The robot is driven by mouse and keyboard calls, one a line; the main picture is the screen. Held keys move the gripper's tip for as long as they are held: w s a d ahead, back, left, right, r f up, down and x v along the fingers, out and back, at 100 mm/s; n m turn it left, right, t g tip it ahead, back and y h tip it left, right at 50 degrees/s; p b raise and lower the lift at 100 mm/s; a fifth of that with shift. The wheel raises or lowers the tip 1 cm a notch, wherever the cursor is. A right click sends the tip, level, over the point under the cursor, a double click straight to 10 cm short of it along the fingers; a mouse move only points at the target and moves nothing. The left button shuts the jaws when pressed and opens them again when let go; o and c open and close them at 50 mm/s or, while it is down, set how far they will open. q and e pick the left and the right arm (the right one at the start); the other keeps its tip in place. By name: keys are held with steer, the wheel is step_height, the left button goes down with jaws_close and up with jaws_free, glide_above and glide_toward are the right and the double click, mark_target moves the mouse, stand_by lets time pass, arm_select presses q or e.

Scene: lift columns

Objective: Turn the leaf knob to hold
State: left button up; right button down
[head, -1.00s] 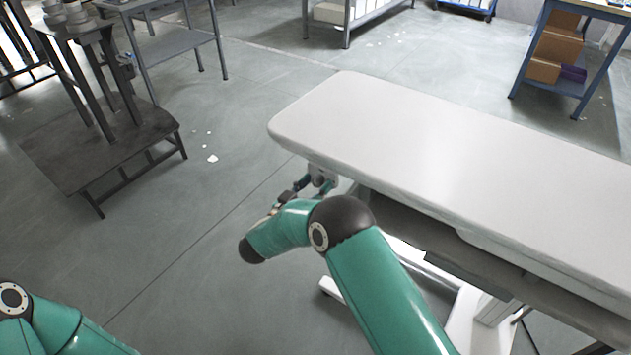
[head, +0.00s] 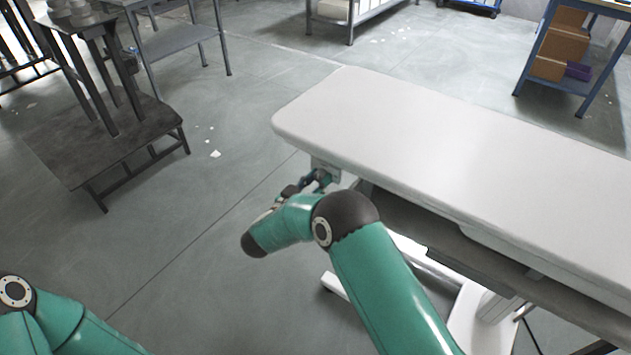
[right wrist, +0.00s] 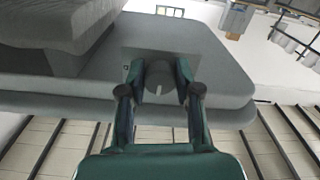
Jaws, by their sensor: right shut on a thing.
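The leaf knob (right wrist: 160,82) is a dark grey round knob with a light pointer line, in the right wrist view. It sits on a grey plate (right wrist: 215,72) under the white table top. My right gripper (right wrist: 160,90) has a finger on each side of the knob and is shut on it. The pointer line runs nearly straight up and down in that view. In the head view my right gripper (head: 318,181) is small at the table's near left corner, partly behind my arm, and the knob is hidden. My left gripper is not in view; only part of my left arm shows.
The white table top (head: 440,130) runs from the centre to the right, with a pale leg frame below. A dark low stand (head: 110,140) is at the left. Shelving (head: 565,60) stands at the back right.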

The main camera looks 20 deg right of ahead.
steer(key=shift+f+m+b, duration=0.2)
steer(key=shift+m+b, duration=0.5)
steer(key=shift+b, duration=0.15)
steer(key=m+b, duration=1.1)
steer(key=b, duration=0.2)
steer(key=shift+w+f, duration=0.1)
steer(key=shift+f, duration=0.05)
steer(key=shift+r+m+b, duration=0.2)
steer(key=shift+m+b, duration=1.35)
steer(key=shift+m, duration=0.15)
steer(key=c, duration=0.8)
jaws_free()
steer(key=shift+r, duration=0.1)
steer(key=shift+a, duration=0.1)
